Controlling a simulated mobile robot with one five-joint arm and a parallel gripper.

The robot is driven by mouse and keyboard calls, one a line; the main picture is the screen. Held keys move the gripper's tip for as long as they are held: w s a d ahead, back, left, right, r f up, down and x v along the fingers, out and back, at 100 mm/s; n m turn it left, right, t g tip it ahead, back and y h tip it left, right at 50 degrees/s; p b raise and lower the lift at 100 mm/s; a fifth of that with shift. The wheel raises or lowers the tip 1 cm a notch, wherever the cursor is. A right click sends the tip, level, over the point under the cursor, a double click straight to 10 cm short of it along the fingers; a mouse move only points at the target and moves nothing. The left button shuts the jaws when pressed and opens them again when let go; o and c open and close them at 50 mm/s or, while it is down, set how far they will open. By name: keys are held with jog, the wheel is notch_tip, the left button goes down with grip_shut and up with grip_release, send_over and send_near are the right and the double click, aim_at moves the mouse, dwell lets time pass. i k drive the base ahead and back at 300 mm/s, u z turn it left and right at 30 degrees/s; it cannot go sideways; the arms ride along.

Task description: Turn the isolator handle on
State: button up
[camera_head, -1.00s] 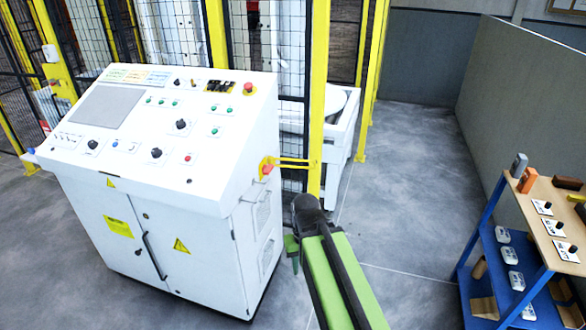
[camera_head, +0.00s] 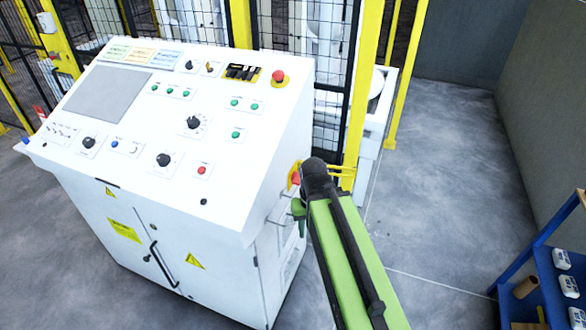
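The isolator handle (camera_head: 295,178) is red on a yellow plate, on the right side wall of the white control cabinet (camera_head: 233,180). It is partly hidden behind the dark end of my green arm. My gripper (camera_head: 299,208) shows only in part, at the far end of the arm just below and beside the handle. Its fingers are hidden or too small to tell apart. I cannot tell whether it touches the handle or is apart from it.
The cabinet's sloped top carries a grey screen (camera_head: 107,91), knobs, and a red emergency button (camera_head: 278,77). Yellow posts (camera_head: 356,110) and mesh fencing stand behind. A blue shelf rack (camera_head: 545,262) stands at the lower right. The grey floor (camera_head: 440,170) between is clear.

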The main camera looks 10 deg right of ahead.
aim_at(295, 178)
jog(key=k, duration=0.6)
jog(key=u, duration=2.6)
jog(key=k, duration=1.25)
jog(key=z, duration=1.3)
jog(key=i, duration=1)
jog(key=u, duration=0.2)
